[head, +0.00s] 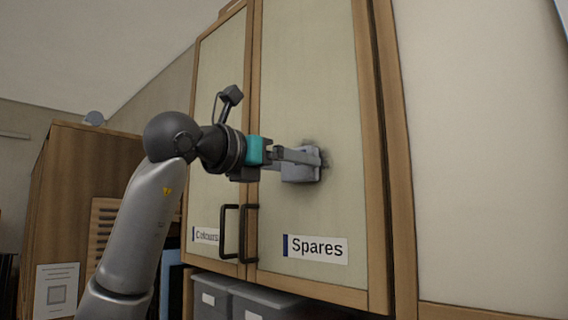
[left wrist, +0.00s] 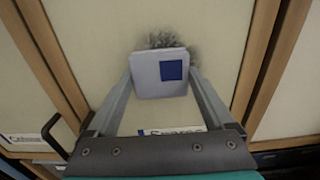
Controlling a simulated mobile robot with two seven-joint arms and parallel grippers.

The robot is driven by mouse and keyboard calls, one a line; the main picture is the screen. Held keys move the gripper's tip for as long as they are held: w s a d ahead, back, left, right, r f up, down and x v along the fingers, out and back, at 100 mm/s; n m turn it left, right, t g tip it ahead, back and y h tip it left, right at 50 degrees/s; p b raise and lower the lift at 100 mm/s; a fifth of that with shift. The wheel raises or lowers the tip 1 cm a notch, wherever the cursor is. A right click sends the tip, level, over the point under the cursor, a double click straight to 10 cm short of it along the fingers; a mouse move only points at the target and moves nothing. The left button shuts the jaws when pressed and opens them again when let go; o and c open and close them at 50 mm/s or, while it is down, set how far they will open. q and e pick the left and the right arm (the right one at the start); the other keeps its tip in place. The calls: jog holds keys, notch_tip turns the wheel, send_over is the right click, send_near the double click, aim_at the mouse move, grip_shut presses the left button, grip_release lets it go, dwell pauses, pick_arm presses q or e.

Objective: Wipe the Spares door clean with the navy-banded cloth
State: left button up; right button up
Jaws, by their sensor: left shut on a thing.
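The Spares door (head: 305,60) is a pale panel in a wooden frame, with a "Spares" label (head: 318,249) low on it. A dark smudge (head: 323,152) shows on the panel; in the left wrist view the smudge (left wrist: 190,48) sticks out above and to the right of the cloth. My left gripper (head: 300,160) is shut on a folded pale grey cloth (left wrist: 148,82) with a navy patch (left wrist: 171,70). The cloth is at the panel over part of the smudge; whether it touches cannot be told. My right gripper is not in view.
The Colours door (head: 222,90) is to the left, shut, its black handle (head: 229,232) beside the Spares door's handle (head: 251,234). Grey bins (head: 262,301) stand below the doors. A wooden cabinet (head: 75,200) stands at the far left. Bare wall lies to the right.

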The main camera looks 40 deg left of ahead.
pick_arm(q)
jog(key=shift+s+d+p, duration=0.15)
jog(key=shift+d+p, duration=0.1)
jog(key=shift+d, duration=1.35)
jog(key=shift+s+d+p, duration=0.1)
jog(key=shift+d+p, duration=0.15)
jog(key=shift+d, duration=1.35)
jog(key=shift+w+a, duration=0.5)
jog(key=shift+a, duration=4.55)
jog(key=shift+s+d+r+p, duration=0.15)
jog(key=shift+d+r+p, duration=0.4)
jog(key=shift+d, duration=1.15)
jog(key=shift+s+d+r+p, duration=0.2)
jog(key=shift+d+p, duration=0.7)
jog(key=shift+d, duration=0.75)
jog(key=shift+s+d+r+p, duration=0.1)
jog(key=shift+d+r+p, duration=0.5)
jog(key=shift+d, duration=1.1)
jog(key=shift+w+a+f, duration=0.1)
jog(key=shift+a, duration=1.1)
jog(key=shift+w+a+f, duration=0.1)
jog(key=shift+a, duration=1.1)
jog(key=a, duration=0.5)
jog(key=shift+w+a, duration=0.15)
jog(key=shift+w, duration=0.1)
